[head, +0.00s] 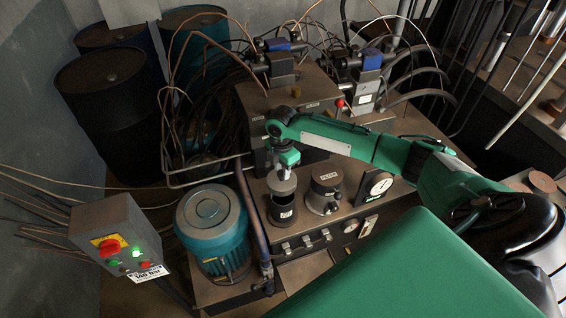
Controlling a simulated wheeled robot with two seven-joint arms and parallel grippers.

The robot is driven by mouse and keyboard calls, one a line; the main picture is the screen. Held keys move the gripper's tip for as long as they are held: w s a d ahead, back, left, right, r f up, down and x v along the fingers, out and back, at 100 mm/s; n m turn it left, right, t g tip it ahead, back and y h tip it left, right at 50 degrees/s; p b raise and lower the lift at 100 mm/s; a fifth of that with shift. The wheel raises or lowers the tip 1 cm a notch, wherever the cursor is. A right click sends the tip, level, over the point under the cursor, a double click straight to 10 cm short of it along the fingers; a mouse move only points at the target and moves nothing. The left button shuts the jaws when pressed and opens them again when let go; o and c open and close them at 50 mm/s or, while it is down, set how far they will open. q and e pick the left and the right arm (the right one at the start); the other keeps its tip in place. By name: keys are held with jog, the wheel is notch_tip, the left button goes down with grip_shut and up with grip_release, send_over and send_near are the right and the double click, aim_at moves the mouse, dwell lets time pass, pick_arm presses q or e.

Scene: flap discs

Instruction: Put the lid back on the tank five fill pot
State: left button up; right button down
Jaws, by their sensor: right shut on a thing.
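My right gripper (287,168) comes down at the centre of the head view, its arm reaching in from the right. It is shut on a round grey lid (282,184), holding it from above. Just below the lid is an open dark fill pot (282,214) with a small label on its front, too small to read. The lid appears above the pot's mouth, with a dark gap between them. The lid hides part of the opening, and I cannot tell how well the two line up. My left gripper is not in view.
A lidded grey pot (325,193) stands right of the open pot, with a gauge (380,184) beyond. A blue motor (212,228) and a bent pipe (250,205) are on the left. A valve block and cables crowd the back. A control box (112,240) stands front left.

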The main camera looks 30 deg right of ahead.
aim_at(283, 181)
jog(key=shift+d+f+n, duration=0.15)
jog(key=shift+d+n, duration=0.1)
jog(key=shift+n, duration=0.05)
notch_tip(283, 181, down, 4)
jog(key=b, duration=0.5)
jog(key=shift+f, duration=0.2)
jog(key=shift+w+f, duration=0.1)
jog(key=shift+f, duration=0.75)
jog(key=shift+f+p, duration=0.1)
jog(key=shift+p, duration=0.45)
jog(key=shift+f+b, duration=0.5)
jog(key=shift+f, duration=0.95)
dwell(0.4)
jog(key=c, duration=0.6)
grip_release()
jog(key=shift+o, duration=0.2)
jog(key=shift+r, duration=0.1)
